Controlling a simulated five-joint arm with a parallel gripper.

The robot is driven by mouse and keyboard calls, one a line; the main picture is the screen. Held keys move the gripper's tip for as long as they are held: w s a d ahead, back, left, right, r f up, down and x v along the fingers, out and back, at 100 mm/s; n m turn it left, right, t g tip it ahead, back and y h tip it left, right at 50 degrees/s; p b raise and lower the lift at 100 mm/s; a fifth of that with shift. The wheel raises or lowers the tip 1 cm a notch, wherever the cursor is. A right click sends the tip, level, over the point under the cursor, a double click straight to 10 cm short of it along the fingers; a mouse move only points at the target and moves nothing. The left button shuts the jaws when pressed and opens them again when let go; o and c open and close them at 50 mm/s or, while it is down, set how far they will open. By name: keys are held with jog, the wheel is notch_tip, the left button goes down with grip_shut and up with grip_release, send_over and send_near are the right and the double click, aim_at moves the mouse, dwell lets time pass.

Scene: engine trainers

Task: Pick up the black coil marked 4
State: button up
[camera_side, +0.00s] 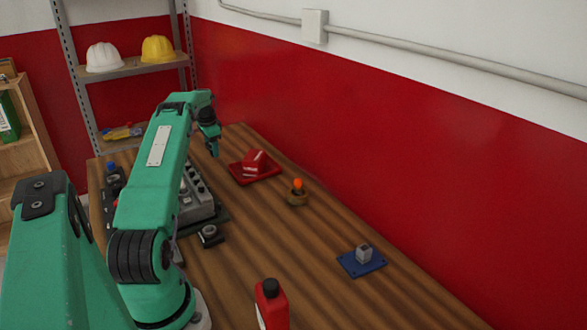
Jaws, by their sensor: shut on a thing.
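My gripper (213,149) hangs at the far end of my green arm, pointing down at the far part of the table, behind the grey engine block (196,204). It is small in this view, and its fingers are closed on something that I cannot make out. I cannot pick out a black coil marked 4; no number is readable on any part. A small dark part with a round grey top (210,234) sits on the table in front of the engine block. Dark parts (115,178), one with a blue top, stand at the left, partly behind my arm.
A red tray with a red part (254,166) lies right of my gripper. A brass-coloured holder with an orange top (297,192), a blue plate with a grey block (362,259) and a red bottle (271,304) stand on the wooden table. The red wall borders the right edge.

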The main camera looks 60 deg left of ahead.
notch_tip(320, 180, up, 2)
jog(key=shift+r, duration=0.1)
jog(key=w+d+r, duration=0.6)
jog(key=d, duration=0.4)
jog(key=shift+r, duration=0.35)
jog(key=shift+w, duration=0.1)
